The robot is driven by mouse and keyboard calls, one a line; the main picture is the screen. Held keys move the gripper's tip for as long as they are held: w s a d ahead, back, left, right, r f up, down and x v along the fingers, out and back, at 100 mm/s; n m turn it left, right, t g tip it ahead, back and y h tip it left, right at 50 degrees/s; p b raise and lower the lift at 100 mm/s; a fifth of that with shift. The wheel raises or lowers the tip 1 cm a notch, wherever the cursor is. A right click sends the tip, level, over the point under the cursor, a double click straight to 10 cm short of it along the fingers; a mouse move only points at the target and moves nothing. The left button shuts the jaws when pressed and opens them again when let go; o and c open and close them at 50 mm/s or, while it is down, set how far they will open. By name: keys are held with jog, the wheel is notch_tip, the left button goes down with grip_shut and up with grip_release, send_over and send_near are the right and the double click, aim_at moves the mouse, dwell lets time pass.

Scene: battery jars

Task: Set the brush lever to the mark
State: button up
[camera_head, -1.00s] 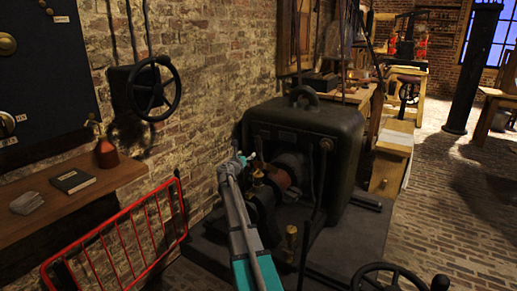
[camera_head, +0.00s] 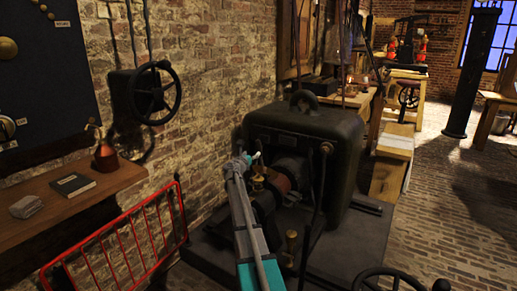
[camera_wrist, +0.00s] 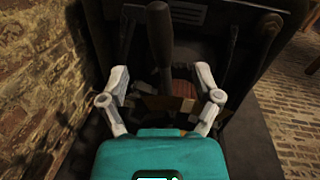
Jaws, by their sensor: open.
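The brush lever appears in the wrist view as a dark upright handle (camera_wrist: 160,35), rising from the machine's brush gear between the two finger lines. My gripper (camera_wrist: 162,80) is open, with one pale finger on each side of the lever's line. I cannot tell whether either finger touches it. In the head view my gripper (camera_head: 246,160) is at the left front of the dark machine (camera_head: 305,122), and it hides the lever there. The reddish commutator (camera_wrist: 184,88) lies beyond the fingers. I cannot make out the mark in either view.
A red barrier (camera_head: 125,245) stands left of the machine, before a wooden shelf (camera_head: 60,205) with a copper can (camera_head: 105,157). A handwheel (camera_head: 155,92) hangs on the brick wall. Another wheel (camera_head: 400,275) is at the lower right.

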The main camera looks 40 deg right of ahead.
aim_at(257, 148)
jog(key=x, duration=0.8)
jog(key=shift+w+d, duration=0.1)
jog(key=shift+d, duration=0.2)
grip_shut()
